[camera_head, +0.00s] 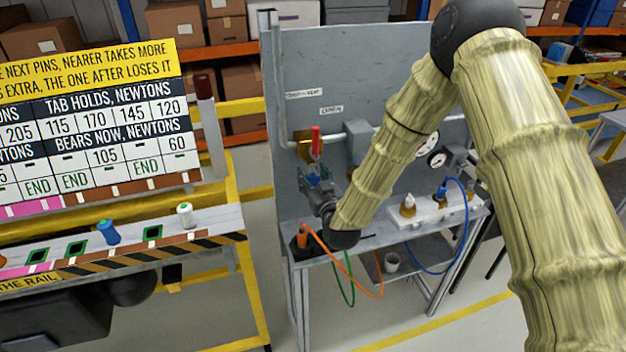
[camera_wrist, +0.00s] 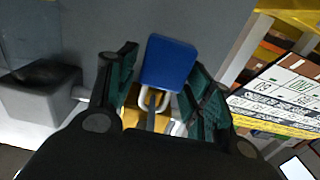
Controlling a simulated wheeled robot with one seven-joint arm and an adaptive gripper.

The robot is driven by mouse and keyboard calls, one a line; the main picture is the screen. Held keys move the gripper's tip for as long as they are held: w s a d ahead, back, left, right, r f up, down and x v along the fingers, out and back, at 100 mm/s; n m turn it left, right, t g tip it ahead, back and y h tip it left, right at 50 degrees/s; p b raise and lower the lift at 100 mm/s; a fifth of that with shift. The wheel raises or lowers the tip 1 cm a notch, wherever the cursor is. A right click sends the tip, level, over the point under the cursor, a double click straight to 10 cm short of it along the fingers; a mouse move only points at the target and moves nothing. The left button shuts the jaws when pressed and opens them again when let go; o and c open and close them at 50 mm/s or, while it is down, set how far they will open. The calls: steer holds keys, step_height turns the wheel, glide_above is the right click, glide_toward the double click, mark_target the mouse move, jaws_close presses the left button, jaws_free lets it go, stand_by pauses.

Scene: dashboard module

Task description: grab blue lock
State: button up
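The blue lock (camera_wrist: 169,63) shows in the wrist view as a blue block with a pale metal shackle (camera_wrist: 154,97), in front of a grey panel. My gripper (camera_wrist: 163,68) has its two dark green fingers apart, one on either side of the lock. The right finger overlaps the lock's edge in the picture; I cannot tell whether it touches. A yellow part lies behind the shackle. In the head view my gripper (camera_head: 316,186) is at the grey panel, below a red handle (camera_head: 316,141). The lock is mostly hidden there.
The grey panel (camera_head: 385,65) stands on a bench with gauges (camera_head: 437,159), a white fixture (camera_head: 433,210) and orange, green and blue hoses (camera_head: 463,225). At left, a sign board (camera_head: 100,120) stands over a rail table with a blue peg (camera_head: 109,233) and a white peg (camera_head: 186,215).

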steer(key=c, duration=0.7)
steer(key=shift+r, duration=0.15)
